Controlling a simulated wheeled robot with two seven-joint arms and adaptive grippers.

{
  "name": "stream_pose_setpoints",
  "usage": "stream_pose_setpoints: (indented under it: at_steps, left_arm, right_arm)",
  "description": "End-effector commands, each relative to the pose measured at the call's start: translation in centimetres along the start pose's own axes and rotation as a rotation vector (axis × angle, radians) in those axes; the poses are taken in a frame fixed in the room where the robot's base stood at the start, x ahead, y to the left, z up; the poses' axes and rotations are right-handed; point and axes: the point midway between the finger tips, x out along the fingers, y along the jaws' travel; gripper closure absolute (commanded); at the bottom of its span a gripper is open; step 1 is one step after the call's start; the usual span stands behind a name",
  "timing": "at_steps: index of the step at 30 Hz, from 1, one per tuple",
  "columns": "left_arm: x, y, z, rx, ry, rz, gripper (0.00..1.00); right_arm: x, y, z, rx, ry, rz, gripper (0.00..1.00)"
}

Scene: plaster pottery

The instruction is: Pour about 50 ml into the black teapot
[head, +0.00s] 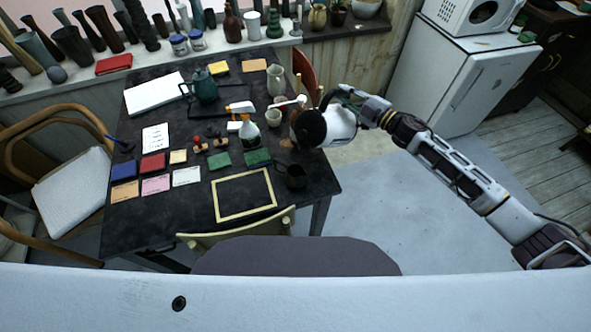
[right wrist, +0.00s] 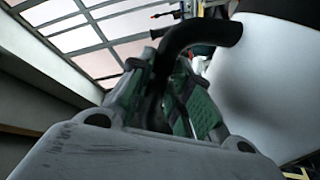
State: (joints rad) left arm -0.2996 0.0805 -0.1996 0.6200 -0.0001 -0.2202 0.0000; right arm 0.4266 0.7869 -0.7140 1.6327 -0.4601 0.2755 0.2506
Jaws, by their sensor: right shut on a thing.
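A white kettle (head: 343,128) with a round black part (head: 309,127) hangs tilted over the table's right edge. My right gripper (head: 335,98) is shut on its black handle. In the right wrist view, the green-padded fingers (right wrist: 170,100) close around the black handle (right wrist: 200,35), beside the white kettle body (right wrist: 265,85). A small black pot (head: 296,177), apparently the black teapot, stands near the table's right edge, below the kettle in the picture. A dark teal teapot (head: 205,88) stands farther back on a dark tray. My left gripper is not in view.
The dark table (head: 130,222) carries colored tiles, stamps, a spray bottle (head: 249,134), cups (head: 273,117) and an empty yellow frame (head: 217,205). Chairs stand at the left and front. Vases line the back shelf. Open floor (head: 400,220) lies to the right.

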Motion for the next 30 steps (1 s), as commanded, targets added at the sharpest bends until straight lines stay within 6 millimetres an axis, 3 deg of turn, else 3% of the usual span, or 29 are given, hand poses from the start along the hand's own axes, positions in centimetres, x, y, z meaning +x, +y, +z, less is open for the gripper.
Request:
stream_pose_setpoints:
  at_steps: [7,30]
  left_arm:
    - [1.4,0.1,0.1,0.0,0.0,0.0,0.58]
    - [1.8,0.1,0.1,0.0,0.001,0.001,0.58]
  right_arm:
    - [0.1,-0.4,-1.2,-0.1,0.005,0.007,1.0]
    - [0.1,-0.5,-3.8,-0.254,0.004,0.007,1.0]
